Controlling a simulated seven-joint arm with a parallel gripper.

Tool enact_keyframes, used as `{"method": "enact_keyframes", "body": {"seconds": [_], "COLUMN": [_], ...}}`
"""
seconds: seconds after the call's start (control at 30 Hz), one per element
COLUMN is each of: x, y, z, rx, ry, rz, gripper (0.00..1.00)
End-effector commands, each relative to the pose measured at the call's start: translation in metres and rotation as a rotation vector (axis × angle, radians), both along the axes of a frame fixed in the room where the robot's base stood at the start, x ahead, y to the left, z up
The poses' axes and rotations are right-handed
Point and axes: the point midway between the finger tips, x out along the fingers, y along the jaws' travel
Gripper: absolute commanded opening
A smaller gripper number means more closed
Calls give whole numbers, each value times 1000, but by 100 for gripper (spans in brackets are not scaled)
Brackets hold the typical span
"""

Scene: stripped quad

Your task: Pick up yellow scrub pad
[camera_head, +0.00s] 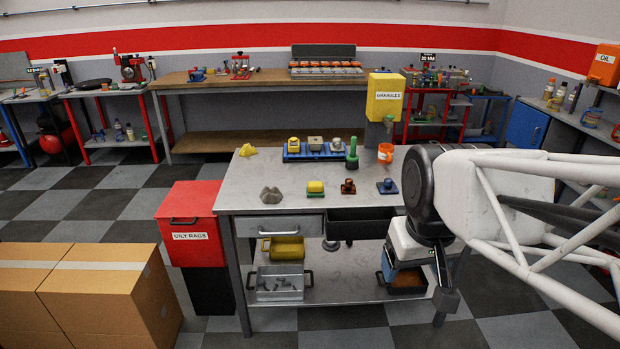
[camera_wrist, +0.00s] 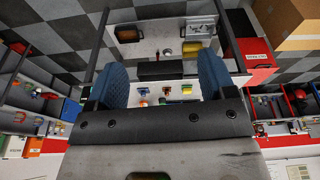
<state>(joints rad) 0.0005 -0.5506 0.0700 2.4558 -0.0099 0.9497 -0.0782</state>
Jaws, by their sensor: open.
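The yellow scrub pad (camera_head: 315,187), a small yellow block with a green underside, lies near the front edge of the grey metal workbench (camera_head: 240,188). In the wrist view a yellow and green piece that looks like the pad (camera_wrist: 187,89) shows small and distant between the fingers, right of centre. My gripper (camera_wrist: 162,64) is open, with its two blue fingers wide apart and nothing between them. It is well away from the pad. In the head view my arm stands at the right of the bench, and the fingers cannot be made out clearly.
A grey lump (camera_head: 270,196), a brown piece (camera_head: 348,187) and a blue piece (camera_head: 387,187) sit in the pad's row. Behind are a blue tray (camera_head: 303,157), a green post (camera_head: 352,155), an orange cup (camera_head: 385,153) and a yellow dispenser (camera_head: 384,97). A red bin (camera_head: 190,215) adjoins the bench.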

Motion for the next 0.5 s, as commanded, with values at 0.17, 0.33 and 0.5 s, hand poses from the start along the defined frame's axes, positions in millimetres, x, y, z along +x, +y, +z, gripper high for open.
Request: {"method": "enact_keyframes", "body": {"seconds": [0.17, 0.33, 0.5], "x": [41, 81, 121], "y": [3, 6, 9], "z": [14, 25, 33], "rx": [-15, -30, -44], "ry": [15, 27, 39], "rz": [82, 163, 243], "gripper": [77, 77, 77]}}
